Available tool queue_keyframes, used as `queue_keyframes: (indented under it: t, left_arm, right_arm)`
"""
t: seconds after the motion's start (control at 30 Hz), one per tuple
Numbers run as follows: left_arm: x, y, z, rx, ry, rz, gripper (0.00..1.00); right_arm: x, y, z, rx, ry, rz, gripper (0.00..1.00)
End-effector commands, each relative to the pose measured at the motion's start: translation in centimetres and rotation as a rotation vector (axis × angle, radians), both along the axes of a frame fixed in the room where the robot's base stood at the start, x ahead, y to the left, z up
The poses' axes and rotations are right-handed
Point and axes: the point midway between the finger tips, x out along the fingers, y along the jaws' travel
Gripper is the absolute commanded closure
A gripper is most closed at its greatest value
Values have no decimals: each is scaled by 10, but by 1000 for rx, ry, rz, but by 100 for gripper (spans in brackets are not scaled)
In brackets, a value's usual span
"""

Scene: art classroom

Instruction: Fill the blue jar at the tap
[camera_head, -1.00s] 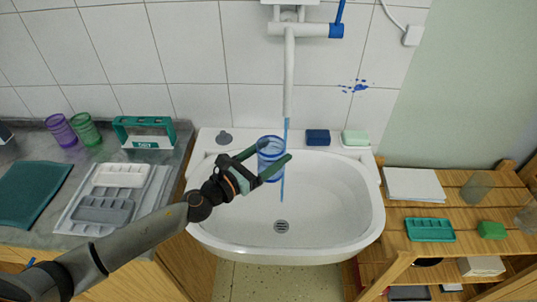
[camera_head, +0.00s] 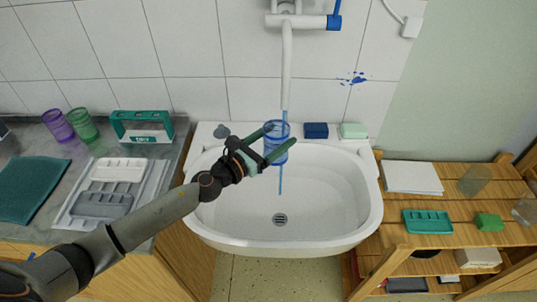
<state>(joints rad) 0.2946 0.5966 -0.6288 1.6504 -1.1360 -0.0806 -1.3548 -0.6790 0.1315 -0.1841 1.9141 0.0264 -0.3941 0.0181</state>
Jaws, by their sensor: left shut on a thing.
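The blue jar (camera_head: 277,148) is see-through and upright, held above the basin of the white sink (camera_head: 335,195). My left gripper (camera_head: 281,137) is shut on the jar, with one finger on each side of it. The white tap (camera_head: 287,65) hangs from the wall above, and its spout ends just over the jar. A thin blue stream of water (camera_head: 280,182) runs from the spout at the jar's position and shows again below the jar. I cannot tell whether it enters the jar or passes behind it. The water level inside is unclear. My right gripper is not in view.
A blue block (camera_head: 316,131) and a pale green block (camera_head: 353,131) sit on the sink's back rim. Purple (camera_head: 58,125) and green (camera_head: 83,124) jars, a teal rack (camera_head: 142,127) and trays (camera_head: 102,203) stand on the left counter. A wooden shelf (camera_head: 460,205) is at right.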

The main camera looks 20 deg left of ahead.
Motion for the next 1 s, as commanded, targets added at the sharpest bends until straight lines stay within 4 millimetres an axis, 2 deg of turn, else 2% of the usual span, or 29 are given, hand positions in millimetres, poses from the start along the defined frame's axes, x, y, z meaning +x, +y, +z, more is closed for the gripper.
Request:
queue_keyframes:
  t: [0.5,1.0]
  left_arm:
    - [34,-8,0,-1,0,0,78]
    - [36,-9,1,-1,0,0,78]
  right_arm:
    - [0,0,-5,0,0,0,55]
    - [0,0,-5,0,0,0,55]
